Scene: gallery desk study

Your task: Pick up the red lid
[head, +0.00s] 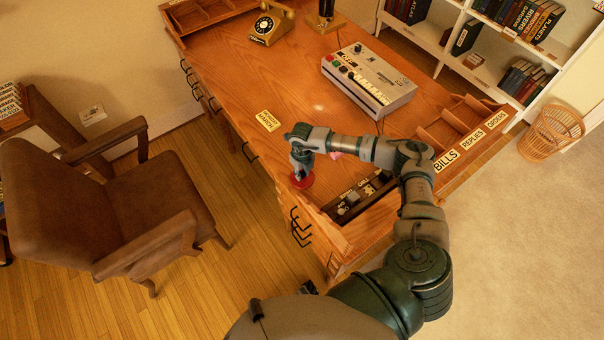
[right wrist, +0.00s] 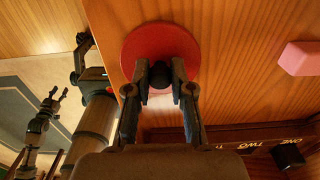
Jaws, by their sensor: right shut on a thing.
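The red lid (head: 306,182) is a round disc at the desk's left front edge, below my right gripper (head: 300,168). In the right wrist view the lid (right wrist: 150,38) shows as a flat red disc with a dark round knob (right wrist: 160,76) at its middle. My right gripper (right wrist: 160,82) is shut on this knob, one finger on each side. The lid looks close to the wooden desk top; I cannot tell whether it touches it.
Right of the lid, the desk (head: 262,93) has a compartment tray (head: 346,203) with small items. A pink block (right wrist: 300,58) lies near. A grey machine (head: 368,80), gold telephone (head: 271,22) and labelled sorter (head: 452,130) stand farther off. A brown chair (head: 150,205) is left.

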